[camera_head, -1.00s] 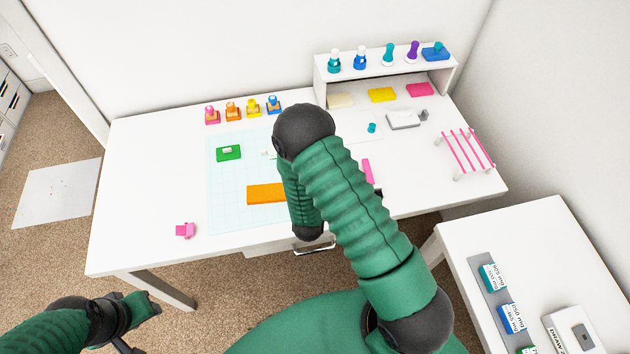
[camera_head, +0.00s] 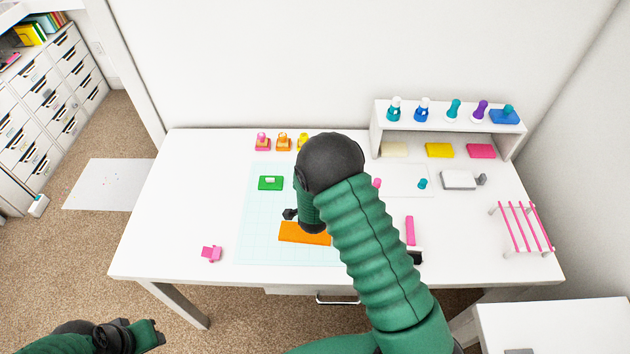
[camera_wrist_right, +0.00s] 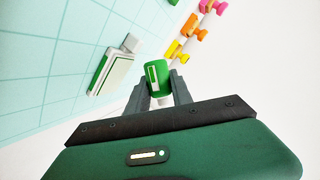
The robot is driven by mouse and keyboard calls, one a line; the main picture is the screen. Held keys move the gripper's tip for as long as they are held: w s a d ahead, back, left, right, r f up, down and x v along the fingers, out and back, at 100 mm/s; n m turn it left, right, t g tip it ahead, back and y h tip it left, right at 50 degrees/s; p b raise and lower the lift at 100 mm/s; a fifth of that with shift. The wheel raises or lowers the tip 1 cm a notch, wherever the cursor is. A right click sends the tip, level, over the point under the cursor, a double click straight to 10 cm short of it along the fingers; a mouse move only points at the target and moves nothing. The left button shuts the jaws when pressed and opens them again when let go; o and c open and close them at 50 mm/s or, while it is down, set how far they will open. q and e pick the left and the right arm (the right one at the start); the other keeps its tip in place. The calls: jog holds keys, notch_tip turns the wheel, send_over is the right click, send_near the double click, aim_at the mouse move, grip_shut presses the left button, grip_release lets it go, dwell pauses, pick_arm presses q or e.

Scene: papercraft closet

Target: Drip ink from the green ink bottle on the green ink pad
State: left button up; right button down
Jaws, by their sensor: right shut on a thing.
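The green ink bottle (camera_wrist_right: 156,75) is between the fingers of my right gripper (camera_wrist_right: 158,90) in the right wrist view, shut on it. In the head view my right arm hides the bottle and most of that gripper. The green ink pad (camera_head: 268,184) lies on the pale blue grid mat (camera_head: 258,226), with a small white piece on it. The pad also shows in the right wrist view (camera_wrist_right: 110,75), left of the bottle and apart from it. My left gripper (camera_head: 150,335) is at the lower left, off the desk; its opening is unclear.
An orange block (camera_head: 303,233) lies on the mat near my right arm. A white shelf (camera_head: 449,112) with stamps is at the back right. A pink-barred rack (camera_head: 522,228) stands right.

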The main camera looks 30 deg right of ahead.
jog(key=m+t+y+b, duration=0.1)
jog(key=m+b, duration=0.1)
jog(key=a+m+t+y+b, duration=0.1)
jog(key=m+b, duration=0.1)
jog(key=a+f+m+t+y+b, duration=0.1)
jog(key=m+t+b, duration=0.1)
jog(key=b, duration=0.1)
jog(key=shift+w+f+m+y, duration=0.1)
jog(key=shift+w+m+y, duration=0.2)
jog(key=shift+w, duration=0.1)
jog(key=c, duration=1.8)
grip_release()
jog(key=shift+d+r+p, duration=0.15)
jog(key=shift+r+p, duration=0.2)
jog(key=shift+p, duration=0.1)
jog(key=shift+d, duration=0.15)
grip_shut()
jog(key=shift+a, duration=0.2)
